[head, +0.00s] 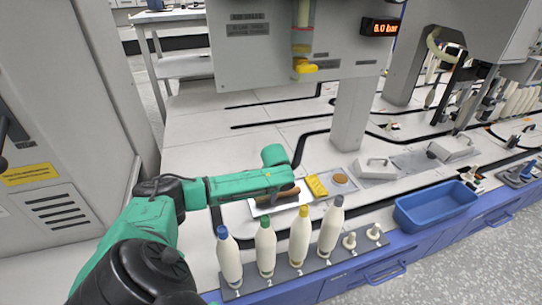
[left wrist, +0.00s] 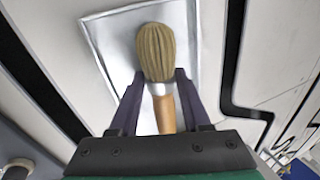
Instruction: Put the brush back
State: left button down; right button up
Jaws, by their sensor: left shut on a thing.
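In the left wrist view, the brush (left wrist: 156,52) has tan bristles, a pale metal collar and an orange-brown wooden handle. My left gripper (left wrist: 160,86) is shut on it, one dark finger on each side near the collar. The bristles point away from my palm over a shallow pale metal tray (left wrist: 100,42). I cannot tell whether the brush touches the tray. In the head view, my green left arm reaches over the same-looking tray (head: 257,211) and largely hides the fingers; brown shapes show there. My right gripper is not in view.
Several white bottles (head: 299,238) with coloured tops stand in a row in front of the tray. A yellow block (head: 317,186) and a round brown item (head: 341,178) lie to its right. A blue bin (head: 437,207) stands at the front right. A grey post (head: 352,115) rises behind.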

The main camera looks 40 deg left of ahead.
pick_arm(q)
jog(key=shift+f, duration=0.15)
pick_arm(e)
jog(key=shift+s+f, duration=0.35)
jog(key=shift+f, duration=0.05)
pick_arm(q)
jog(key=c, duration=0.7)
grip_release()
jog(key=shift+o, duration=0.4)
jog(key=shift+s, duration=0.1)
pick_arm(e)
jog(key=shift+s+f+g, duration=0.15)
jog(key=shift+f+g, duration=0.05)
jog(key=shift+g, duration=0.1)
pick_arm(q)
jog(key=shift+d+r+p, duration=0.1)
jog(key=shift+r+p, duration=0.2)
jog(key=shift+r, duration=0.35)
jog(key=shift+p+v, duration=0.55)
jog(key=shift+v, duration=0.5)
jog(key=p+v, duration=0.4)
jog(key=v, duration=0.5)
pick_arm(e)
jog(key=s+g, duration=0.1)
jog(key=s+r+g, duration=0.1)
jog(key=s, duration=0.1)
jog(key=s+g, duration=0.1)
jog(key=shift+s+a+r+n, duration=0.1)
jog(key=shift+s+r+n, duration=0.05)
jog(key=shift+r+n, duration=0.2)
